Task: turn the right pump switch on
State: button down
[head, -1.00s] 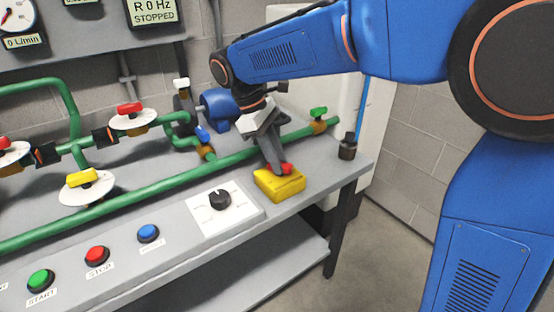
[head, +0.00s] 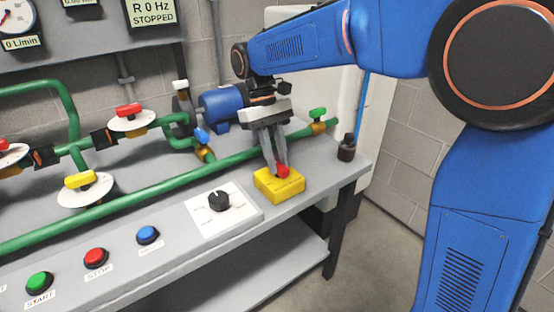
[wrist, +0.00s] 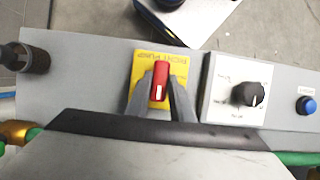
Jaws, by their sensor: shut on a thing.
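The right pump switch is a yellow box (head: 279,185) with a red handle (head: 283,171), near the right end of the bench. In the wrist view its yellow plate (wrist: 140,68) carries a "RIGHT PUMP" label, and the red handle (wrist: 159,80) stands lengthwise up the picture. My gripper (head: 276,168) points down over the box. In the wrist view my gripper (wrist: 160,90) has a finger on each side of the handle, shut on it. The display (head: 150,12) above reads "R 0 Hz STOPPED".
A black dial (head: 219,200) on a white plate sits left of the box. Blue (head: 148,235), red (head: 96,258) and green (head: 39,282) buttons line the front panel. A green pipe (head: 130,202) runs behind. A dark peg (head: 347,149) stands at the bench's right end.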

dwell(0.4)
jog(key=c, duration=1.6)
grip_release()
jog(key=shift+o, duration=0.2)
jog(key=shift+r, duration=0.1)
jog(key=v, duration=1.7)
jog(key=shift+w+d+r, duration=0.1)
